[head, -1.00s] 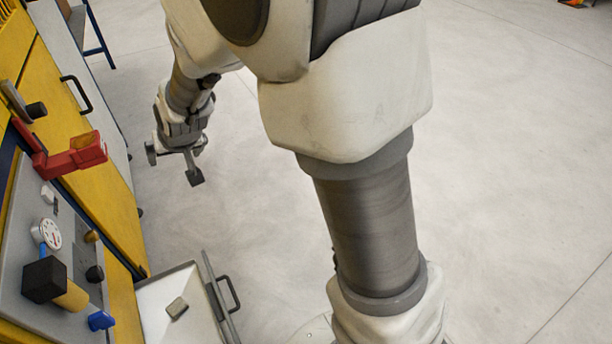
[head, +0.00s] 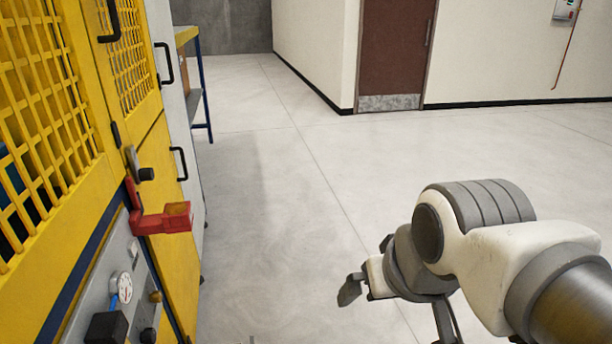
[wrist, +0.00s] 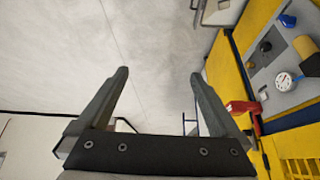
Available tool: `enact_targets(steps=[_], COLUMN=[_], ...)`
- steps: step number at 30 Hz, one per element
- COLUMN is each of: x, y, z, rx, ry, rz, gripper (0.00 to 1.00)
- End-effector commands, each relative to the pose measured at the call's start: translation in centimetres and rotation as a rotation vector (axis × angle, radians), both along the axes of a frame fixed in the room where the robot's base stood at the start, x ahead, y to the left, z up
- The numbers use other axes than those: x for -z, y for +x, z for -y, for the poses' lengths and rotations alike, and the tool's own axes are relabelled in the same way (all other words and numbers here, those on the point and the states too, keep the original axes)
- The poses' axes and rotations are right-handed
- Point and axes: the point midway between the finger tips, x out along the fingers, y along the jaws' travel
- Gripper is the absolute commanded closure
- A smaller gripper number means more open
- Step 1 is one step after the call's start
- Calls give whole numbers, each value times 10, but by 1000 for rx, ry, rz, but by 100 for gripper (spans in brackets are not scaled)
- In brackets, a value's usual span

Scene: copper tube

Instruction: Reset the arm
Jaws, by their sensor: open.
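My arm is folded at the lower right of the head view. My gripper (head: 398,306) hangs over bare floor, partly hidden by my own arm links. In the wrist view my gripper (wrist: 159,76) shows two dark fingers spread apart with nothing between them. No object touches it.
A yellow cabinet (head: 168,235) with mesh doors stands along the left. It carries a red bracket (head: 165,219), a gauge (head: 124,287) and a black block (head: 105,328). An open tray-like drawer (wrist: 222,14) shows in the wrist view. The middle floor is clear towards a brown door (head: 394,50).

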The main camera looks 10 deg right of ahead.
Motion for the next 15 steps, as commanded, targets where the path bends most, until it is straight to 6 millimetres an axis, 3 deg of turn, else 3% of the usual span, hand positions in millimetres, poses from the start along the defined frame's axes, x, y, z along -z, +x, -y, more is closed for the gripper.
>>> enact_targets(steps=[4, 15], x=[1, -2], y=[-11, -11], z=[4, 4], rx=[8, 8], ry=[-9, -9], rz=[-7, -7], gripper=[0, 0])
